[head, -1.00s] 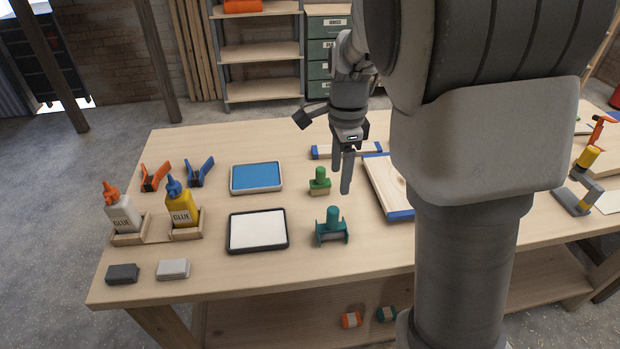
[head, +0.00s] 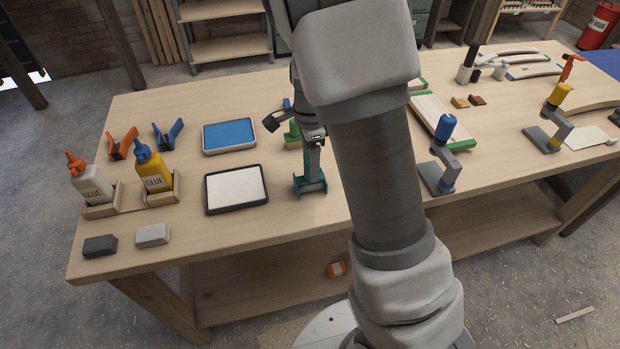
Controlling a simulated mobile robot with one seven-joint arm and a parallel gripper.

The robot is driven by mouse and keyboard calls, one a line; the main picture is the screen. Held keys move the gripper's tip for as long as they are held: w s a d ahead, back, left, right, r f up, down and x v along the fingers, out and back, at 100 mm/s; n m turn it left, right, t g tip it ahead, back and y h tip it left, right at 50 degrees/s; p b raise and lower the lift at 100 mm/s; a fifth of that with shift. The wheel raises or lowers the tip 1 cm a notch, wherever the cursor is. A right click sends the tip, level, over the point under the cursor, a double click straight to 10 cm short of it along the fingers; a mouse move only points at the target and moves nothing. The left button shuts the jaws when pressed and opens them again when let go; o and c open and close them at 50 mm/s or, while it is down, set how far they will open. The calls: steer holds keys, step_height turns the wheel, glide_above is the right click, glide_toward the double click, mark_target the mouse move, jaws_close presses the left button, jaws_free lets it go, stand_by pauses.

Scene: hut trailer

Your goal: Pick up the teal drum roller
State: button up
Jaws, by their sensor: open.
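The teal drum roller (head: 311,188) stands on the workbench, just right of the black-rimmed tray with a white surface. Its side brackets and base show; its upright handle is largely hidden behind my gripper. My gripper (head: 312,172) points down over the roller, with its fingers at the handle. The fingers are open; I cannot tell whether they touch the handle.
A green-handled stamp (head: 293,135) stands close behind my gripper. The white tray (head: 236,189) and blue tray (head: 229,136) lie to the left, with glue bottles (head: 154,170) beyond. A blue-topped clamp stand (head: 441,155) is to the right.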

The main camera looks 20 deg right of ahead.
step_height(320, 180, down, 5)
steer(key=shift+s+a, duration=0.1)
steer(key=shift+s, duration=0.05)
jaws_close()
stand_by(0.4)
